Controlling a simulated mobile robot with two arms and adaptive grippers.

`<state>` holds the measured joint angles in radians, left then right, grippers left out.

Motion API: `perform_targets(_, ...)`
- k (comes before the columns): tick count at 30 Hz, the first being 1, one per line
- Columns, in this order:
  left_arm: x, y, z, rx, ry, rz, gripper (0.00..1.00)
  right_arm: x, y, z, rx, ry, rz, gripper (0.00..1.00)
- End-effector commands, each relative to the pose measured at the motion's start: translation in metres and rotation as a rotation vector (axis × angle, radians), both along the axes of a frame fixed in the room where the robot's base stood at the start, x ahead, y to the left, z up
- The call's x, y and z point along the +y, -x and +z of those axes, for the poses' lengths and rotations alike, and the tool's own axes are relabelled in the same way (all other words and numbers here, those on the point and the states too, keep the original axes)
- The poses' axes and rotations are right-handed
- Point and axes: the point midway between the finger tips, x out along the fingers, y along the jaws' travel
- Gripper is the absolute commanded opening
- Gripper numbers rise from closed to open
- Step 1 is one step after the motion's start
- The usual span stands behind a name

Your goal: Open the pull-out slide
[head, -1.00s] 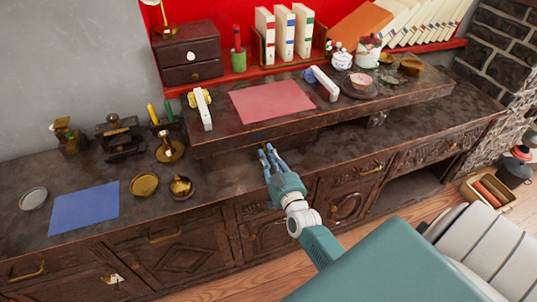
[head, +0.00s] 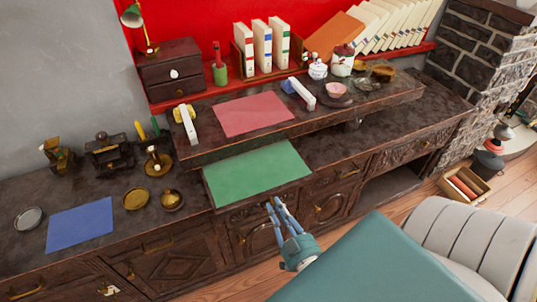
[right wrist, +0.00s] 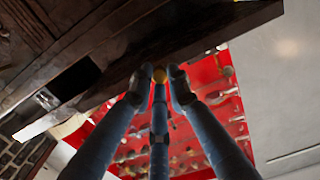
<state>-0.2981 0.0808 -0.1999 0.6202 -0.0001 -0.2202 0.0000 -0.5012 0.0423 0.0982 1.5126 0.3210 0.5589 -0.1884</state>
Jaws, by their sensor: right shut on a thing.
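The pull-out slide (head: 236,207) is a dark wooden board with a green sheet (head: 257,172) on top. In the head view it sticks out from under the raised dark shelf, toward me. My right gripper (head: 275,203) is at the slide's front edge, shut on a small brass knob (right wrist: 160,75). In the right wrist view the blue fingers close around this knob, below a dark wooden edge (right wrist: 215,27). My left gripper is not in view.
The raised shelf (head: 185,155) carries a red sheet (head: 253,115), white-handled items and small dishes. A blue sheet (head: 80,225) and brass dishes lie on the counter at left. A grey cushioned seat (head: 470,225) stands at lower right.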

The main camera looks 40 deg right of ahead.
Motion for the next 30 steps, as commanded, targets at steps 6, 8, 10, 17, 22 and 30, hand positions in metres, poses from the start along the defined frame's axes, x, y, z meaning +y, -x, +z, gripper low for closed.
perform_targets(6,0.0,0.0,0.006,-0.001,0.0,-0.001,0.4,0.004,0.018,0.005,-0.013,0.003,-0.001,0.0)
perform_targets(8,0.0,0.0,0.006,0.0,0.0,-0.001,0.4,0.004,0.02,0.005,-0.012,0.004,-0.001,0.0)
perform_targets(10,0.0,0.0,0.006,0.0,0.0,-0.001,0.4,0.004,0.021,0.005,-0.014,0.003,-0.002,0.0)
perform_targets(17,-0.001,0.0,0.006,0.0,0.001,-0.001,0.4,0.004,0.021,0.004,-0.013,0.003,-0.002,0.0)
perform_targets(22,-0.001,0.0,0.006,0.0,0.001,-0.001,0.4,0.005,0.021,0.003,-0.01,0.002,-0.002,0.35)
perform_targets(30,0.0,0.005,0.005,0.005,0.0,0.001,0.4,0.005,0.022,0.002,-0.006,0.001,-0.001,0.35)
